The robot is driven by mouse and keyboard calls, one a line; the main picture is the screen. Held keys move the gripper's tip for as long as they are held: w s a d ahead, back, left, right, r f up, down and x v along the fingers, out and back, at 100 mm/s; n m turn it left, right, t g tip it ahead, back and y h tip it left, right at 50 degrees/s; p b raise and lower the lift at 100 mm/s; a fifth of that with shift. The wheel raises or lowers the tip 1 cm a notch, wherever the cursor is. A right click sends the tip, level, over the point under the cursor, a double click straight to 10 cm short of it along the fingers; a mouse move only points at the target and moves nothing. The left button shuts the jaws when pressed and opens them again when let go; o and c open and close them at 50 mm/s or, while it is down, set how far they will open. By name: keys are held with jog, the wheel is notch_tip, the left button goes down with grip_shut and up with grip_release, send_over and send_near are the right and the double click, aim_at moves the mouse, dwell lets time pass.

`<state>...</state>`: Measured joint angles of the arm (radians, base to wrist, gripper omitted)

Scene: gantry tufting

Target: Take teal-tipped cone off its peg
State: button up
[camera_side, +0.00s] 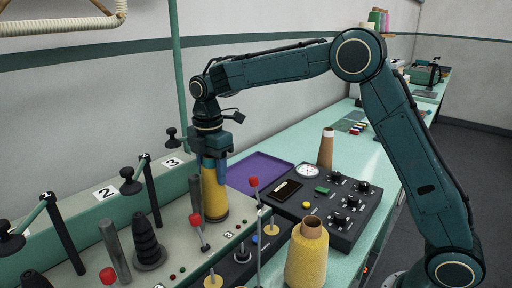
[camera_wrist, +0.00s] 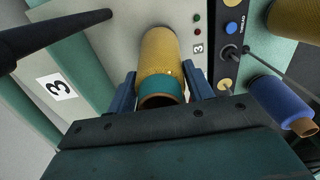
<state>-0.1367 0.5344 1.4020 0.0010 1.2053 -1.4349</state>
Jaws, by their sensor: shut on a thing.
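The teal-tipped cone (camera_side: 214,196) is wound with yellow yarn and stands upright at station 3 of the machine, its foot close to the deck. In the wrist view its yellow body (camera_wrist: 162,52) and teal tip (camera_wrist: 166,88) show between the fingers. My gripper (camera_side: 212,168) points down and is shut on the upper part of the cone, with one finger on each side. The peg is hidden inside the cone. I cannot tell whether the cone is fully seated.
A red-knobbed lever (camera_side: 196,219) stands just in front of the cone. A purple tray (camera_side: 258,172) lies behind it. Tension posts (camera_side: 148,190) stand left.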

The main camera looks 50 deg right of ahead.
jog(key=shift+r, duration=0.1)
notch_tip(320, 180, up, 20)
dwell(1.0)
jog(key=shift+d+f, duration=0.1)
jog(key=shift+f, duration=0.1)
dwell(0.4)
